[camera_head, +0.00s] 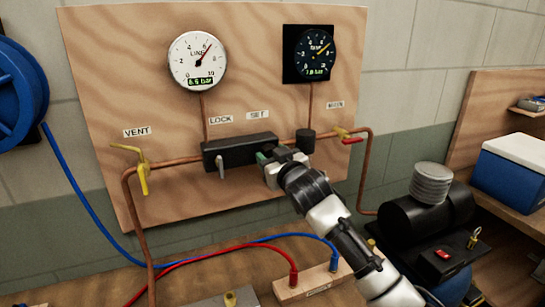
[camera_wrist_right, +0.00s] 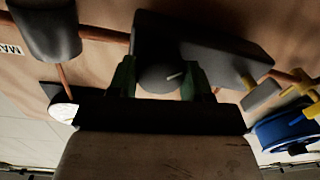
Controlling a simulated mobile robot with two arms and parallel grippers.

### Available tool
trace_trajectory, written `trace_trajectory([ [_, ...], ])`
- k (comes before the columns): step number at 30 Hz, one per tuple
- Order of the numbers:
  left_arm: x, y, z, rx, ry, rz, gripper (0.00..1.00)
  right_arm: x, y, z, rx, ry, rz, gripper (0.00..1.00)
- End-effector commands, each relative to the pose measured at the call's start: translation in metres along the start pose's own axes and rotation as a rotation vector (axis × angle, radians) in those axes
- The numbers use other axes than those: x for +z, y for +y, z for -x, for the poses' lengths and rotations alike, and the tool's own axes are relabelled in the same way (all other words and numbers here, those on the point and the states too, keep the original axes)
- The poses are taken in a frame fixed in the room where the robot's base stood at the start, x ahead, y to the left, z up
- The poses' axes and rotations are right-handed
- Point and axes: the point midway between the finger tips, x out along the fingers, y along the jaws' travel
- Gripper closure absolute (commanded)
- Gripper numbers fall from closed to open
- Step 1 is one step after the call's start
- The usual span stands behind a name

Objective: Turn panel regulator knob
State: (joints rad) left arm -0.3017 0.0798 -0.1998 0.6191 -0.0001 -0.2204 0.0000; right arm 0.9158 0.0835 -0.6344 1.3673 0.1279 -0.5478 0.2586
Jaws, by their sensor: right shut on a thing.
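The black regulator block (camera_head: 238,150) is fixed to the wooden panel (camera_head: 130,60), below the LOCK and SET labels. My right gripper (camera_head: 268,157) is at the block's right end. In the right wrist view its green fingertips (camera_wrist_right: 160,80) are shut on the round dark regulator knob (camera_wrist_right: 160,76), one on each side. A pale mark shows on the knob's face. The knob is mostly hidden by the gripper in the head view. A grey lever (camera_head: 220,165) hangs from the block under LOCK. My left gripper is not in view.
A white LINE gauge (camera_head: 197,61) and a black gauge (camera_head: 314,53) sit above. Copper pipes run along the panel. A black compressor (camera_head: 425,212) stands at right; hoses cross below.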

Motion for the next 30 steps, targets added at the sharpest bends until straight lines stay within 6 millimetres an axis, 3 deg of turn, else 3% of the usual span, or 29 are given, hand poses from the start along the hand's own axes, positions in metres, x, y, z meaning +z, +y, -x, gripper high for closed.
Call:
trace_trajectory([
  [8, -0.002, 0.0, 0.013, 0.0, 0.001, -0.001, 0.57, -0.002, 0.001, 0.0, -0.001, -0.01, 0.132, 0.74],
  [30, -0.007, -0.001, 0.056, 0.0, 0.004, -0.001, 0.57, -0.002, -0.001, 0.0, -0.008, -0.04, 0.748, 0.74],
])
